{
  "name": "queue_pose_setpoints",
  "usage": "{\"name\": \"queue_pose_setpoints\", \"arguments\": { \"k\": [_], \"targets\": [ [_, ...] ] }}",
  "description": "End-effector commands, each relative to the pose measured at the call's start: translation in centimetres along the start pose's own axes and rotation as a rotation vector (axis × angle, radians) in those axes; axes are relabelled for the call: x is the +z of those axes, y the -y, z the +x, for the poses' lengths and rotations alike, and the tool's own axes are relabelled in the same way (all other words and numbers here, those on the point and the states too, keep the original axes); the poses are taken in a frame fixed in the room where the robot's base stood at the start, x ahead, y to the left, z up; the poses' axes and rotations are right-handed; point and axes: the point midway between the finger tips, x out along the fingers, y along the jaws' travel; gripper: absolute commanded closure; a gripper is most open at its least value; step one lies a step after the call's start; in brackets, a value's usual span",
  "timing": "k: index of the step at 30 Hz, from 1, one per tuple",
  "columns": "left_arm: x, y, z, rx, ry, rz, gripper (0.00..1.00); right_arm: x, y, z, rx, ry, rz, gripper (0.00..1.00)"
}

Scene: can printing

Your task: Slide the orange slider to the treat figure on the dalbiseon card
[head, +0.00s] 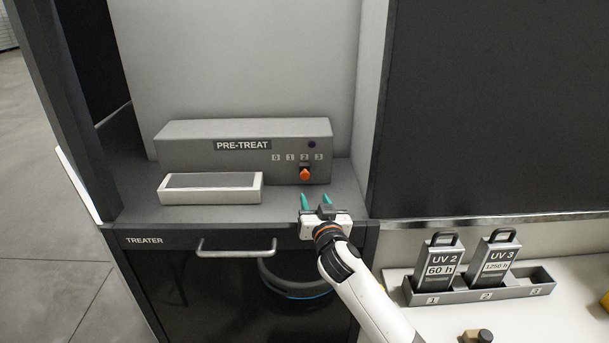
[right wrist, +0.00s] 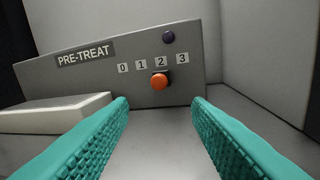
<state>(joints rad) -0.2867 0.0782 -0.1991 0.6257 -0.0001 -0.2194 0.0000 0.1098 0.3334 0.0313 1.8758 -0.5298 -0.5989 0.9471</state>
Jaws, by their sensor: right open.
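The orange slider (head: 305,174) sticks out from the front of the grey PRE-TREAT box (head: 190,150), below the figure 2 in the row 0, 1, 2, 3. In the right wrist view the orange slider (right wrist: 159,82) also sits under the 2. My right gripper (head: 316,199) is open and empty, with its teal fingers pointing at the box. In the right wrist view the slider shows between the fingertips and beyond them, not touched. No dalbiseon card can be made out. My left gripper is not in view.
A white tray-like block (head: 210,197) with a dark top stands left of the slider. The TREATER cabinet (head: 150,262) with a handle is below. At right a grey rack (head: 470,294) holds UV 2 and UV 3 cartridges; slot 3 is empty. A wall bounds the right side.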

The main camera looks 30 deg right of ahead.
Motion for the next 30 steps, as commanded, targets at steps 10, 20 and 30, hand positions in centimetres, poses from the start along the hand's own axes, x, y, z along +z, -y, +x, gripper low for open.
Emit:
{"name": "queue_pose_setpoints", "arguments": {
  "k": [10, 20, 30],
  "targets": [
    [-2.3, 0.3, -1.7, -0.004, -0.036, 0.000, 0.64, 0.3, 0.0, 6.5, -0.001, 0.000, -0.001, 0.55],
    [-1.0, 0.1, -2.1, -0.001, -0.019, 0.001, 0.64, 0.0, 0.0, 10.7, 0.000, -0.001, -0.001, 0.55],
    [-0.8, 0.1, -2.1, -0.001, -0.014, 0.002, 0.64, 0.0, 0.0, 11.2, 0.001, -0.001, -0.001, 0.55]
  ]
}}
